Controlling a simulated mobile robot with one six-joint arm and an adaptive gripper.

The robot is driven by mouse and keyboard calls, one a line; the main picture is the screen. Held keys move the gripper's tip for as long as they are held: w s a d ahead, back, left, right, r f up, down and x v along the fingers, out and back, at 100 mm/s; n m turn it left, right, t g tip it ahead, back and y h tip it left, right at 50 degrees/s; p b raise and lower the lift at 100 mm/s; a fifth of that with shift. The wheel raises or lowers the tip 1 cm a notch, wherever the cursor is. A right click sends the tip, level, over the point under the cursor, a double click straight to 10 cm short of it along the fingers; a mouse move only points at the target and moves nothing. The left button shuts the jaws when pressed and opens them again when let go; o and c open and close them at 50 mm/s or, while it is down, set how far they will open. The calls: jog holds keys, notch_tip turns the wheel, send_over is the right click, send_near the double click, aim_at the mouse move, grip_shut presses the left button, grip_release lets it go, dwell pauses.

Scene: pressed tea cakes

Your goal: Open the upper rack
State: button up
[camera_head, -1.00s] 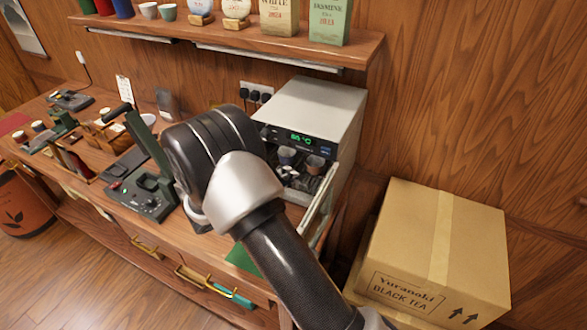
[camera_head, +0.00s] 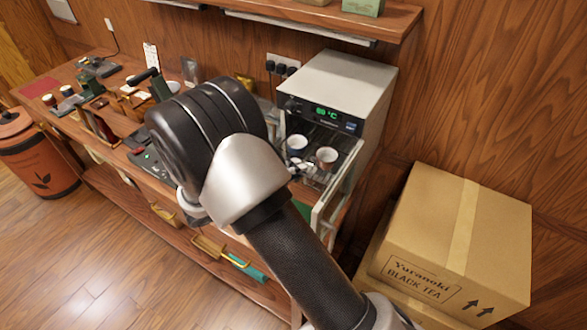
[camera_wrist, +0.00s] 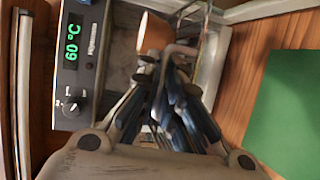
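The upper rack (camera_head: 312,171) is a wire rack that juts out of the grey warming cabinet (camera_head: 345,85), beneath its green temperature display. The cabinet's glass door (camera_head: 343,188) stands open at the right. In the wrist view, my gripper (camera_wrist: 172,75) has its fingers close together around the rack's front bar (camera_wrist: 182,50), beside the orange cup (camera_wrist: 154,33). The fingers overlap the wires, so the exact contact is hard to see.
A stacked cardboard box (camera_head: 450,240) stands right of the counter. A green mat (camera_wrist: 285,110) lies right of the gripper in the wrist view. Tea tools crowd the counter's left side. A shelf (camera_head: 390,20) hangs above. Open floor lies at the front left.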

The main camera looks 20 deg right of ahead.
jog(key=shift+o, duration=0.7)
jog(key=v, duration=1.2)
jog(key=shift+f, duration=0.1)
